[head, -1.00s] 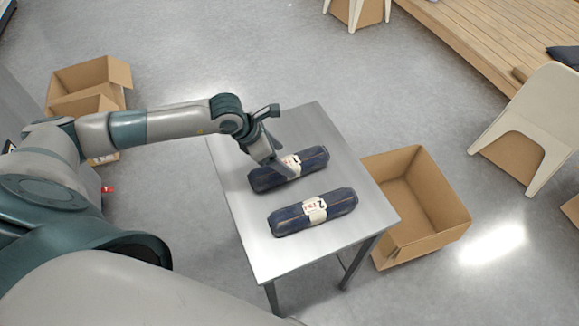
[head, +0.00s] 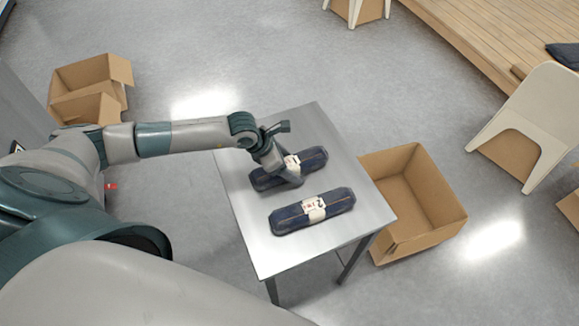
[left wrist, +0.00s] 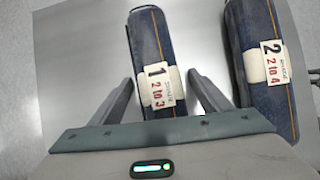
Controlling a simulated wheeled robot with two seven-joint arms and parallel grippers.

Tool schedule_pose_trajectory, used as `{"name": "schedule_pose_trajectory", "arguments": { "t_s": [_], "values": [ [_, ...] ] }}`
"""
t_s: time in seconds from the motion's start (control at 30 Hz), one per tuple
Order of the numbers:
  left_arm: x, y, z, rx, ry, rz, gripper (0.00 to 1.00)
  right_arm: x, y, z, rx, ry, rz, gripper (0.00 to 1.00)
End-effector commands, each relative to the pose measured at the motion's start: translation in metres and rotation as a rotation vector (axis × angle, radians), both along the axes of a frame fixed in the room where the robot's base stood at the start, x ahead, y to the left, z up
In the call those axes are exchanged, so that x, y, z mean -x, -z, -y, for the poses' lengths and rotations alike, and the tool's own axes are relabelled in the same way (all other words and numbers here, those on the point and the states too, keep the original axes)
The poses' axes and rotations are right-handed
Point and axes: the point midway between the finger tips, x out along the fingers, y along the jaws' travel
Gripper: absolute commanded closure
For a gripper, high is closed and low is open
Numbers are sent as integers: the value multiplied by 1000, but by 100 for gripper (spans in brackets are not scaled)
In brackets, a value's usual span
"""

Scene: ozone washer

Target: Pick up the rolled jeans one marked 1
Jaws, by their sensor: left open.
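The rolled jeans marked 1 (head: 308,160) are a dark blue roll with a white label band, lying on the metal table (head: 262,252). They also show in the left wrist view (left wrist: 148,38), with the "1" label between my fingers. My left gripper (head: 290,178) is open, with its fingers on either side of the roll near its label. In the left wrist view the left gripper (left wrist: 160,90) has a finger on each side, with gaps to the roll. The rolled jeans marked 2 (head: 340,200) lie beside it, nearer me.
An open cardboard box (head: 440,215) stands on the floor right of the table. A white chair (head: 535,115) stands at the right. The table's near end is clear.

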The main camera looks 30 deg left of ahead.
Motion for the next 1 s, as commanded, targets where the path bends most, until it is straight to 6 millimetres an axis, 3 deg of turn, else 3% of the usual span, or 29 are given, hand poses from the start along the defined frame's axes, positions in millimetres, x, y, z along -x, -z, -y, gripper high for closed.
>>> {"name": "schedule_pose_trajectory", "arguments": {
  "t_s": [0.17,0.4,0.77,1.0],
  "values": [
    [0,0,0,0,0,0,29,0,0,0,0,0,0,69],
    [0,0,0,0,0,0,84,0,0,0,0,0,0,69],
    [-1,-2,0,0,0,1,86,0,1,-5,-5,1,0,69],
    [-1,-17,0,2,1,3,86,0,13,-5,-5,2,0,69]
  ]
}}
